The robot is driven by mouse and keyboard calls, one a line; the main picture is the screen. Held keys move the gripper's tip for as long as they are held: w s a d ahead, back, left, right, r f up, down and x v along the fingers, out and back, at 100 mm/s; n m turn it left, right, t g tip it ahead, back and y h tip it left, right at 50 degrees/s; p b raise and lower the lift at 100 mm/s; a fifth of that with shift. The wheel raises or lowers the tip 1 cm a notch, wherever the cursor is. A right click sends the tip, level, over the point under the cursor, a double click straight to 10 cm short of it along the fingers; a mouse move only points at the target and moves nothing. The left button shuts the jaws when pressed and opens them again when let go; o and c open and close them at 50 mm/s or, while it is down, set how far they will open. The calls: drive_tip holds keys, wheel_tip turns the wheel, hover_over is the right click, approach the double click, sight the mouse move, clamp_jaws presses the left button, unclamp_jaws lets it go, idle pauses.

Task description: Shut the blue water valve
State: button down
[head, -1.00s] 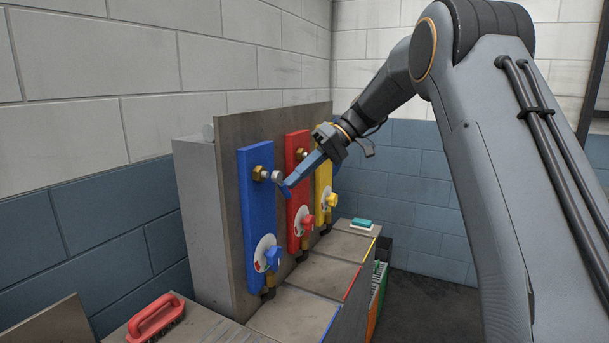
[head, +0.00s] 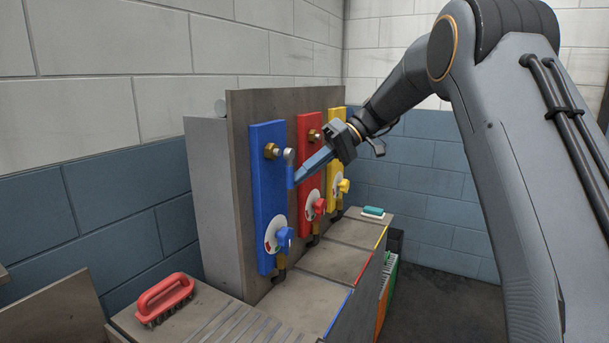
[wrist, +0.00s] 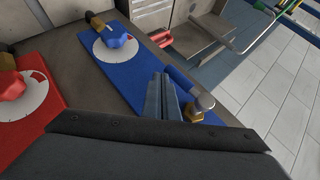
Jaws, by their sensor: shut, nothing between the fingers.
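The blue board (head: 266,200) stands upright on the panel, with a brass fitting (head: 271,151) near its top. The water valve's blue lever (head: 291,175) hangs from a silver cap on that fitting and points about straight down. In the wrist view the lever (wrist: 182,78) runs roughly along the blue board (wrist: 140,80). My gripper (head: 298,178) is shut and empty, with its blue-grey fingertips right beside the lever; I cannot tell whether they touch. The gripper fingers (wrist: 164,97) also show in the wrist view. A blue knob (head: 284,236) sits on a white dial lower on the board.
A red board (head: 310,165) and a yellow board (head: 338,140) with similar fittings stand to the right. A red-handled brush (head: 166,296) lies on the bench at the front left. A teal block (head: 373,212) lies at the far end of the ledge.

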idle(0.6)
drive_tip(key=w+d+b, duration=0.3)
drive_tip(key=w+d, duration=0.5)
drive_tip(key=d, duration=0.2)
drive_tip(key=s+d+f+m+t+h, duration=0.25)
drive_tip(key=s+f+m+h, duration=0.35)
drive_tip(key=s+f, duration=0.75)
drive_tip(key=s+d+f+m+h, duration=0.1)
drive_tip(key=s+f, duration=0.3)
drive_tip(key=s, duration=0.4)
drive_tip(key=s+d+f+m+t+h, duration=0.1)
drive_tip(key=s+d+f+h, duration=0.1)
drive_tip(key=s, duration=0.6)
drive_tip(key=s+d+f+m+h, duration=0.1)
drive_tip(key=s+d+f, duration=0.3)
drive_tip(key=s, duration=0.4)
drive_tip(key=shift+s+f, duration=0.15)
drive_tip(key=shift+f, duration=0.75)
